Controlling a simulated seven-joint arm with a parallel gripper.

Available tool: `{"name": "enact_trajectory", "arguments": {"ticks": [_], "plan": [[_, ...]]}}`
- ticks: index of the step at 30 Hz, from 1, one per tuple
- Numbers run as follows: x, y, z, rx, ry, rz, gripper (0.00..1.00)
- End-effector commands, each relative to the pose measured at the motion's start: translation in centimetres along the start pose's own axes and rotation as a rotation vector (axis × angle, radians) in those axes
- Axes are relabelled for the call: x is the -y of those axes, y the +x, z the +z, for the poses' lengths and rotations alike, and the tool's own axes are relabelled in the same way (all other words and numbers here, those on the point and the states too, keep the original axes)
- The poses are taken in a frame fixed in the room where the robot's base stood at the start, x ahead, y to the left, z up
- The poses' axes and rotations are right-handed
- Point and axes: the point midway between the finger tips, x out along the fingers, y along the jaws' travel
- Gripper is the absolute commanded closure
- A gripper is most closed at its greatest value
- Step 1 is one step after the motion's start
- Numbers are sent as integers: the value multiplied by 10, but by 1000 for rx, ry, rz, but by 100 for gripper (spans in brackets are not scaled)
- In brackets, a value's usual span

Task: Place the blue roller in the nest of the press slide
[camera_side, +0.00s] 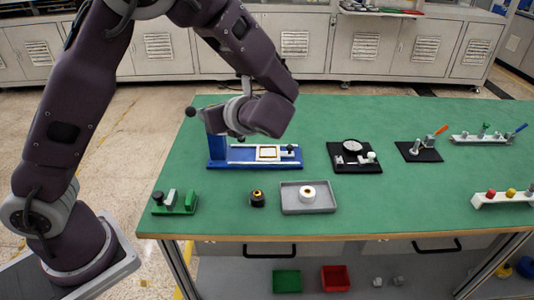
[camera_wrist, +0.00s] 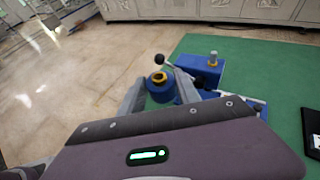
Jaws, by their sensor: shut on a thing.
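My gripper (camera_wrist: 160,92) is shut on the blue roller (camera_wrist: 158,90), a short blue cylinder with a yellow and black centre, held between the two grey fingers in the wrist view. In the side view my wrist hides the fingertips and the roller. The press (camera_side: 217,149) has a blue post and base at the table's back left, with a black-knobbed lever; its blue head (camera_wrist: 200,69) shows in the wrist view, just beyond the roller.
A black roller (camera_side: 257,200) and a grey tray (camera_side: 320,201) with a white roller (camera_side: 308,193) stand in front of the press. A green fixture (camera_side: 176,206) is at front left. Black fixture plates (camera_side: 371,166) lie to the right. Green table is clear between them.

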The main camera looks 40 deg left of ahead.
Motion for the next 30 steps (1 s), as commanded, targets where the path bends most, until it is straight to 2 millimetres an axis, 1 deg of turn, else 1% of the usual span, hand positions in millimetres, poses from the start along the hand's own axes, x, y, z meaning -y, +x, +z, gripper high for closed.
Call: {"name": "enact_trajectory", "arguments": {"ticks": [1,5,8,11,18,21,25,26,27,30], "plan": [[8,5,0,2,11,-17,100],[33,16,3,2,38,-85,100],[56,26,7,2,65,-150,100],[84,37,12,3,99,-233,100],[157,61,25,3,208,-489,100],[179,69,27,3,249,-587,100],[195,75,28,1,283,-668,100],[196,77,22,-2,288,-673,100],[196,81,12,-2,290,-670,100],[195,88,-5,-2,288,-669,100]]}}
